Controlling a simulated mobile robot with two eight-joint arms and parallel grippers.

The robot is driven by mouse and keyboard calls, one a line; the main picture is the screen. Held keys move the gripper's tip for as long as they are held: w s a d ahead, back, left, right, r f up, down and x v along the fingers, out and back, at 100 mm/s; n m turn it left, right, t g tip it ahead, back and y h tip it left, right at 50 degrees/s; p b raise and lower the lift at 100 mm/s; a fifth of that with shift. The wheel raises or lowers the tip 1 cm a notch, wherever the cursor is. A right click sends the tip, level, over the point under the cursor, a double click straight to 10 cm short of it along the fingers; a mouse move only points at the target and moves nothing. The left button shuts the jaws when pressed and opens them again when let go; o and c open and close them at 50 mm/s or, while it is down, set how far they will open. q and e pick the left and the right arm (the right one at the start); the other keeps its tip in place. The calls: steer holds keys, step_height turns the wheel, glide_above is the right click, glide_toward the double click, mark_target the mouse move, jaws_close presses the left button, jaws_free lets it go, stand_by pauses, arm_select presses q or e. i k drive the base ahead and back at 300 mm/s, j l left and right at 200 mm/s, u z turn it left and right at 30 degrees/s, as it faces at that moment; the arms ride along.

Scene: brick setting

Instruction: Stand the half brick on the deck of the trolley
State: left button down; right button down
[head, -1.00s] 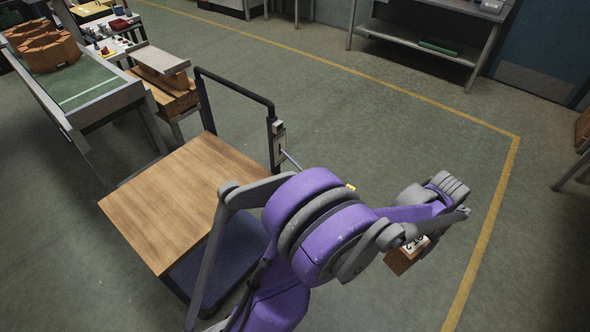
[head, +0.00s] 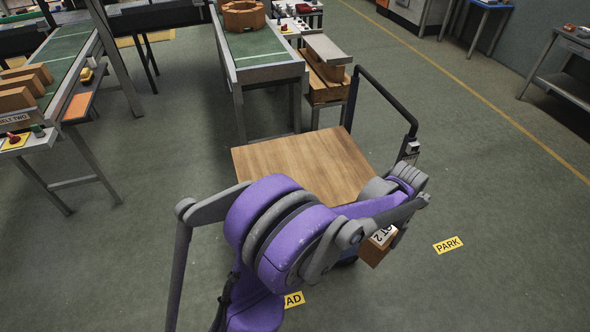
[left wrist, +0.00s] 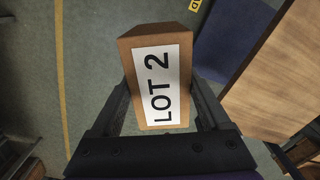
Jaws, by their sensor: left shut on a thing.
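The half brick (head: 376,247) is a brown block with a white label. In the left wrist view the label on the half brick (left wrist: 158,80) reads LOT 2. My left gripper (left wrist: 163,100) is shut on it, one finger on each side. In the head view my left gripper (head: 398,232) is partly hidden behind my purple arm, and the brick hangs beyond the deck's near right side. The trolley's wooden deck (head: 290,165) is bare where it shows; my arm hides its near part. The deck also shows at the right of the left wrist view (left wrist: 275,85). My right gripper is not seen.
The trolley's dark handle (head: 385,95) rises at the deck's far right. A conveyor (head: 265,72) and a wooden stand with blocks (head: 328,90) are close behind the deck. A yellow PARK floor mark (head: 447,245) lies right, on open floor.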

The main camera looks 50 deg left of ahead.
mark_target(312, 186)
steer(key=i+j+u, duration=0.5)
steer(key=i+j, duration=0.3)
steer(key=i, duration=0.15)
